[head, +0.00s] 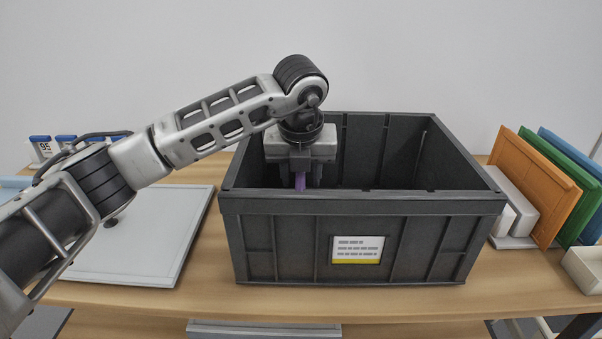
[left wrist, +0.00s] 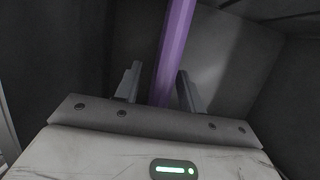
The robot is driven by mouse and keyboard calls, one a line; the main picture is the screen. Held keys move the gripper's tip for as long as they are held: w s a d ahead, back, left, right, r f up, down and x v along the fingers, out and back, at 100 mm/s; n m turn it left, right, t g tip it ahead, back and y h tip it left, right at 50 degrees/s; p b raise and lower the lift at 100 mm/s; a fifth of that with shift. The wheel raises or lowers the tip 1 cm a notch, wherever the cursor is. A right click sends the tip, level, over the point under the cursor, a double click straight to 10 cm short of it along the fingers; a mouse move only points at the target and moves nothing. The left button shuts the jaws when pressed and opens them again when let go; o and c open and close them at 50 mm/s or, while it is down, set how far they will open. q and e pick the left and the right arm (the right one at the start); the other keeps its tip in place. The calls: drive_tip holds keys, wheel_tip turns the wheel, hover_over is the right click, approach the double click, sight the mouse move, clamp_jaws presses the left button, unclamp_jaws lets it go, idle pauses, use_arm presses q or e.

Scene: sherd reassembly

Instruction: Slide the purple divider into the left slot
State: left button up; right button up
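The dark grey crate (head: 290,240) stands on the wooden table. My left gripper (head: 301,178) points down inside its left half. In the left wrist view, the purple divider (left wrist: 172,55) is seen edge-on between the two fingers of my left gripper (left wrist: 158,88). The fingers stand apart with a gap beside the divider, so the gripper looks open around it. Whether the divider sits in the slot is hidden. My right gripper is not in view.
Orange (head: 535,185), green (head: 578,190) and blue (head: 575,150) panels stand in a white rack (head: 510,241) right of the crate. A pale grey board (head: 150,235) lies to the left. The crate's right half looks empty.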

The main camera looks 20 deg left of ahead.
use_arm(q)
drive_tip(key=p+v, duration=0.1)
drive_tip(key=v, duration=1.5)
drive_tip(key=shift+f, duration=0.1)
